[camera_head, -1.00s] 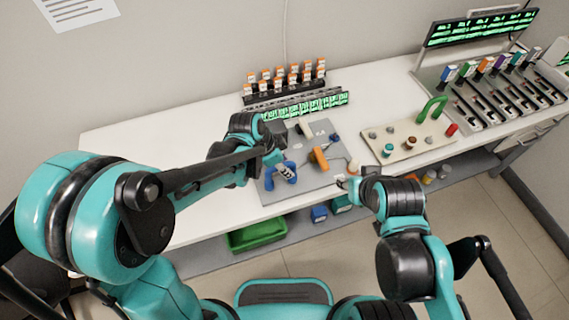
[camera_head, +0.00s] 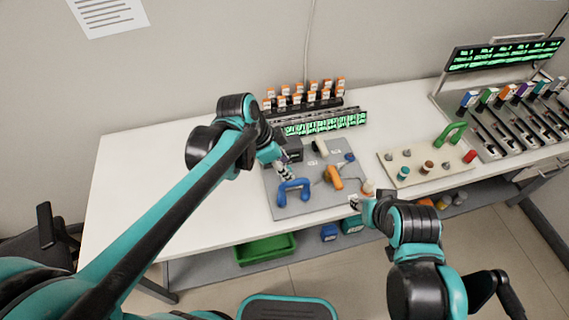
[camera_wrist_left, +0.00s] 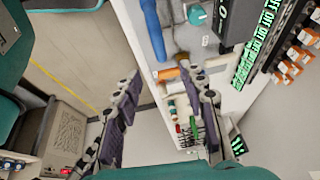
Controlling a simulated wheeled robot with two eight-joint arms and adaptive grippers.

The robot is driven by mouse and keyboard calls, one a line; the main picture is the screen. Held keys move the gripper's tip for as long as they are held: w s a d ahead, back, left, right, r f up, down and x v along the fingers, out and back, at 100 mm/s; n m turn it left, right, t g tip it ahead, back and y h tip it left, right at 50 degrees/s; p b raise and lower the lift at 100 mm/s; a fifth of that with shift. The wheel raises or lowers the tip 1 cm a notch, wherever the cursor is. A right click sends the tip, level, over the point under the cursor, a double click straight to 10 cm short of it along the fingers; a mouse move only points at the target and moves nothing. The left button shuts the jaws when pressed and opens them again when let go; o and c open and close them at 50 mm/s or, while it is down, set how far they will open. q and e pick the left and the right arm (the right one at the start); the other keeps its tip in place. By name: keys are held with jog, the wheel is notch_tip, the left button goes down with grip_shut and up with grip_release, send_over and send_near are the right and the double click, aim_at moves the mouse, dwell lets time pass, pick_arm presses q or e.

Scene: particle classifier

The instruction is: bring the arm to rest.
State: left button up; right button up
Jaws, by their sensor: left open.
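My left gripper (camera_head: 283,170) is above the back left part of the grey mat (camera_head: 310,205), just behind a blue arched handle (camera_head: 293,187). In the left wrist view its two fingers (camera_wrist_left: 160,73) stand apart with nothing held between them. My left arm reaches in from the left over the white table. My right gripper (camera_head: 360,202) is low at the table's front edge, near the mat's right corner. It is small and partly hidden by its own wrist, so its jaws cannot be made out.
An orange tool (camera_head: 333,177) lies on the mat. A beige board (camera_head: 425,170) with a green handle (camera_head: 449,134) is to the right. Orange-capped vials (camera_head: 310,95) stand behind. A green bin (camera_head: 265,249) is on the lower shelf. The table's left part is clear.

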dwell(0.5)
pick_arm(q)
jog(key=s+a+n+t+y, duration=0.4)
jog(key=s+a+n, duration=0.6)
jog(key=a+n, duration=0.4)
jog(key=shift+s+a+f+n+t+b, duration=0.15)
jog(key=shift+a+f+n+t+b, duration=0.15)
jog(key=shift+a+f+t+b, duration=0.2)
dwell(1.1)
